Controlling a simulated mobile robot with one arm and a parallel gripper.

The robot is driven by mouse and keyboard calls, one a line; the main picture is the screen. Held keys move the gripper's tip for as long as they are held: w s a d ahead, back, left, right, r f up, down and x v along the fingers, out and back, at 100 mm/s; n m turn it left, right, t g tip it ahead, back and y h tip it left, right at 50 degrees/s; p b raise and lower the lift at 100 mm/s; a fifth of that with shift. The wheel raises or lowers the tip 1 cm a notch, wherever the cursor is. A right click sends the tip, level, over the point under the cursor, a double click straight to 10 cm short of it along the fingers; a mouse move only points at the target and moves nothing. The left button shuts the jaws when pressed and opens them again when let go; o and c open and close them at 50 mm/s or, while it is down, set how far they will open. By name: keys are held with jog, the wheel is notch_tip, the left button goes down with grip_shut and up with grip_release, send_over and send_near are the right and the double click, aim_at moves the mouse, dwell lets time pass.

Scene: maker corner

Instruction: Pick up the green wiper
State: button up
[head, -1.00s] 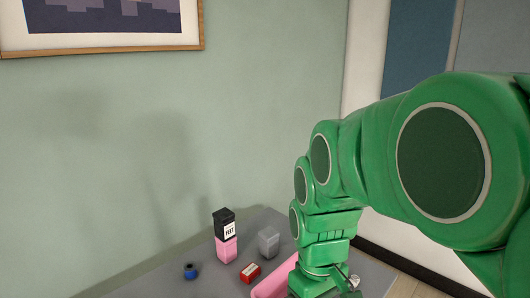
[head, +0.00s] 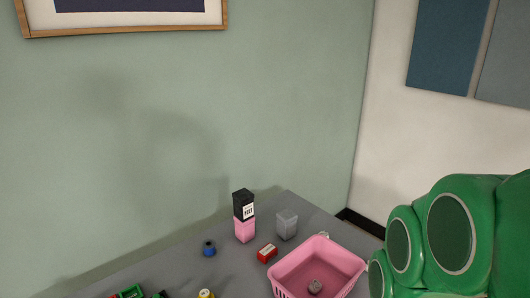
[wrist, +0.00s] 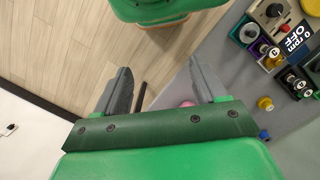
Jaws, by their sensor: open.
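I cannot make out a green wiper for certain in either view. A small green item (head: 130,291) shows at the bottom edge of the head view, cut off, and I cannot tell what it is. My gripper (wrist: 160,68) shows in the wrist view with its two grey fingers wide apart and nothing between them. It points down past the table's edge, with wood floor beyond the fingers. In the head view my green arm is at the lower right, and the gripper itself is out of frame.
Nearby are a black-and-pink bottle (head: 244,218), a grey container (head: 287,224), a red box (head: 267,253) and a blue piece (head: 209,248). Knobbed blocks (wrist: 270,52) crowd the wrist view's upper right.

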jog(key=c, duration=0.7)
jog(key=m+y, duration=1.3)
jog(key=m, duration=0.3)
send_over(161, 296)
jog(key=d, duration=0.8)
jog(key=shift+g, duration=0.3)
notch_tip(161, 296, down, 25)
jog(key=shift+s+d+f, duration=0.1)
jog(key=shift+x, duration=3.9)
